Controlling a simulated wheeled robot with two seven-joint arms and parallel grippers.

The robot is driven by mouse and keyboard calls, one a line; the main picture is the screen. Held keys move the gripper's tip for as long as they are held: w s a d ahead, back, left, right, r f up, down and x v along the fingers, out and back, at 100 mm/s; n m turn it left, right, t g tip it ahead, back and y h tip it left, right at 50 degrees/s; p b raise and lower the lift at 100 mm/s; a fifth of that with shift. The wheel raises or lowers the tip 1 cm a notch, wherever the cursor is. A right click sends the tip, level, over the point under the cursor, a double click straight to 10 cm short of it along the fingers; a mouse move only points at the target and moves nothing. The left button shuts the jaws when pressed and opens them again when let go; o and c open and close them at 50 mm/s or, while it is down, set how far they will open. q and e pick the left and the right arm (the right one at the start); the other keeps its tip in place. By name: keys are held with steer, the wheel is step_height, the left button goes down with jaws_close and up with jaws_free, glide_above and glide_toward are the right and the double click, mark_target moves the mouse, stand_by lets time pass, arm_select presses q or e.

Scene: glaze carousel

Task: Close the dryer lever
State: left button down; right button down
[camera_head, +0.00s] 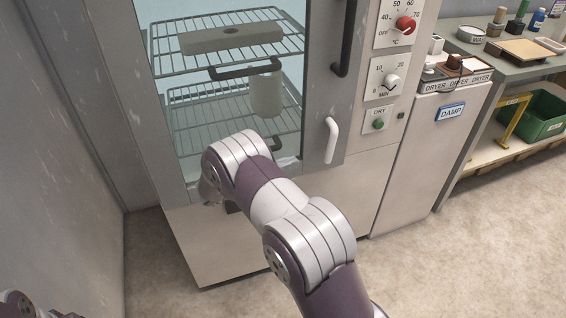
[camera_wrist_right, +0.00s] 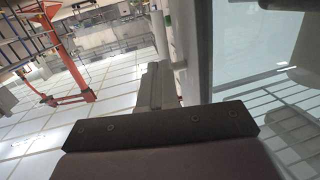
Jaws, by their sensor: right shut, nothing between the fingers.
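The dryer (camera_head: 375,195) is a pale cabinet with a glass-fronted door in a grey frame. A white lever (camera_head: 331,139) is on the right side of the door frame, its grip pointing down and slightly tilted. Whether it is latched cannot be told. My right arm reaches across the front of the dryer. My right gripper is at the lower left of the door, left of and below the lever and apart from it, mostly hidden behind my own arm. In the right wrist view its fingers (camera_wrist_right: 157,85) are together and empty beside a glass pane. My left gripper is out of view.
Wire racks (camera_head: 230,45) with a grey slab and a pale jar show through the glass. A dark handle (camera_head: 348,40) is above the lever. Control dials (camera_head: 391,82) are on the right. A shelf unit with a green crate (camera_head: 540,117) stands further right. The floor is clear.

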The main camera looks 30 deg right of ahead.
mark_target(327, 151)
steer(key=d, duration=0.6)
steer(key=d+f+b, duration=0.1)
steer(key=d, duration=0.2)
steer(key=shift+d+f, duration=0.1)
steer(key=shift+d, duration=0.3)
steer(key=shift+s+d+f+h+b, duration=0.1)
steer(key=shift+d+f+h+b, duration=0.25)
steer(key=shift+f+b, duration=0.1)
steer(key=shift+d+h+b, duration=0.25)
steer(key=shift+d+b, duration=0.05)
steer(key=shift+r, duration=0.3)
